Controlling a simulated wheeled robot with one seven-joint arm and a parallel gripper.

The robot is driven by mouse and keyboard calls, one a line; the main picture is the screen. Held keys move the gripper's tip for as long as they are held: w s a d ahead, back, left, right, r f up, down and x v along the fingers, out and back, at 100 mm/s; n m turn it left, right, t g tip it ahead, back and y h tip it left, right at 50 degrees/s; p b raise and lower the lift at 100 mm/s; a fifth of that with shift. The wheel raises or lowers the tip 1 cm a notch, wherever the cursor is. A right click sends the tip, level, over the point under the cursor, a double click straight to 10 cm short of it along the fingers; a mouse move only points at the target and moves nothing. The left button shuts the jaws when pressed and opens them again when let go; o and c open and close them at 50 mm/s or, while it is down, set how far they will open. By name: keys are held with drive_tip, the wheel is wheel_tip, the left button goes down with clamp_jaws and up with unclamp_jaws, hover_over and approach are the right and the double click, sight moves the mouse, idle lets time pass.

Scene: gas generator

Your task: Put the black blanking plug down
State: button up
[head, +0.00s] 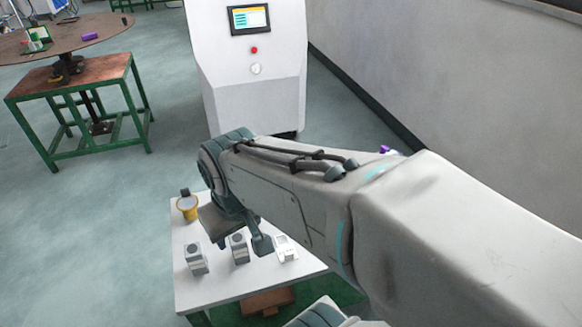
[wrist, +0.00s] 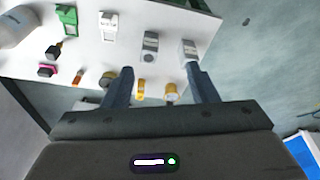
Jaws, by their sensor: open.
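My gripper (wrist: 162,88) is open, with its two dark fingers spread over the edge of a white table (wrist: 85,45). Nothing shows held between the fingertips. In the head view my gripper (head: 240,242) is over the table, partly hidden by my arm. A dark round piece (wrist: 108,77) lies on the table beside the left finger in the wrist view, partly covered by it. It may be the black blanking plug, but I cannot tell for sure. Yellow pieces (wrist: 170,93) lie between the fingers in that view, near the table edge.
Grey modules (head: 196,258) and a white module (head: 286,249) stand on the table. A green module (wrist: 67,19) and a pink-and-black piece (wrist: 47,70) are at the left in the wrist view. A white cabinet (head: 250,100) stands behind.

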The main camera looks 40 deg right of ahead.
drive_tip(key=w+d+f+n+g+h+b, duration=0.4)
drive_tip(key=w+d+f+n+h+b, duration=0.3)
drive_tip(key=d+f+b, duration=0.4)
drive_tip(key=w+d+f+n+g+h+b, duration=0.3)
drive_tip(key=w+d+f+n+h+b, duration=0.4)
drive_tip(key=d+f, duration=0.45)
drive_tip(key=b+x, duration=0.1)
drive_tip(key=x, duration=0.3)
drive_tip(key=b+x, duration=0.1)
drive_tip(key=x, duration=0.4)
drive_tip(key=b+x, duration=0.2)
drive_tip(key=x, duration=0.2)
drive_tip(key=shift+w+d+r, duration=0.15)
drive_tip(key=shift+w+d, duration=0.1)
drive_tip(key=shift+d, duration=0.25)
clamp_jaws()
